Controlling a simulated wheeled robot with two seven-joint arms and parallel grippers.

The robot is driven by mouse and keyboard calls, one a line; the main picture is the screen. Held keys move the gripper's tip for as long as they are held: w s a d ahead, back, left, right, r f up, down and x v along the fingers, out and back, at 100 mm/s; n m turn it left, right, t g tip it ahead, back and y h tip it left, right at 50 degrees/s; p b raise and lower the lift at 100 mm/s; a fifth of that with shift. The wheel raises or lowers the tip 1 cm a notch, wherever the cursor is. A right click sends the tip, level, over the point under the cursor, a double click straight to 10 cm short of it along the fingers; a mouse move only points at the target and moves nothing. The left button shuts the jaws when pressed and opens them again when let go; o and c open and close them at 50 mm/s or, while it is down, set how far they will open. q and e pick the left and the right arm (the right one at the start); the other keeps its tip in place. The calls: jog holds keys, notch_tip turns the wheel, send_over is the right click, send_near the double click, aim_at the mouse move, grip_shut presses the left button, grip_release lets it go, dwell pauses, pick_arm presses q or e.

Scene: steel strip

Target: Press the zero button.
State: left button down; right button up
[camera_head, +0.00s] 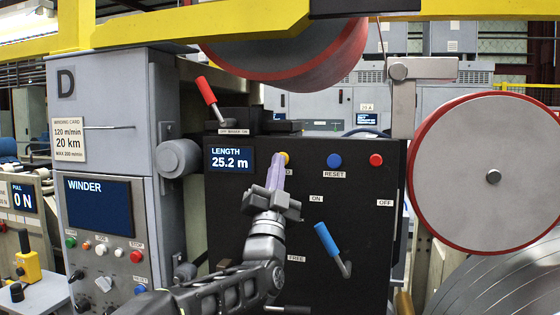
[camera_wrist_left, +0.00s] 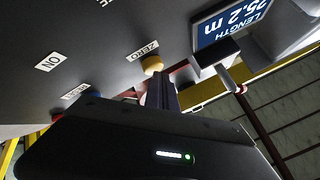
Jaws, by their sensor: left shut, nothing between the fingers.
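The zero button is a yellow knob (camera_head: 285,157) on the black panel, right of the length display (camera_head: 231,159), which reads 25.2 m. My left gripper (camera_head: 278,160) is shut and empty, its fingers pointing at the panel. Its tips partly cover the button and its label in the head view. In the left wrist view the yellow button (camera_wrist_left: 152,64) and its ZERO label (camera_wrist_left: 142,50) show clearly, with the shut fingertips (camera_wrist_left: 158,80) right by the button. I cannot tell whether they touch. My right gripper is in neither view.
A blue RESET button (camera_head: 334,160) and a red button (camera_head: 376,160) sit right of the zero button. A blue-handled lever (camera_head: 327,239) stands out below, and a red-handled lever (camera_head: 206,90) above left. Red-rimmed rolls (camera_head: 485,175) are at the right and overhead.

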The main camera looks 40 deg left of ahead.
pick_arm(q)
jog(key=shift+w, duration=0.1)
dwell(0.3)
jog(key=shift+w+a+b, duration=0.15)
jog(key=shift+w+b, duration=0.15)
dwell(0.4)
jog(key=shift+s+b, duration=0.35)
jog(key=shift+b, duration=0.45)
jog(key=s+d+b, duration=0.2)
jog(key=s+b, duration=0.3)
jog(key=shift+s+d+b, duration=0.15)
jog(key=shift+s+b, duration=0.2)
jog(key=shift+b, duration=0.05)
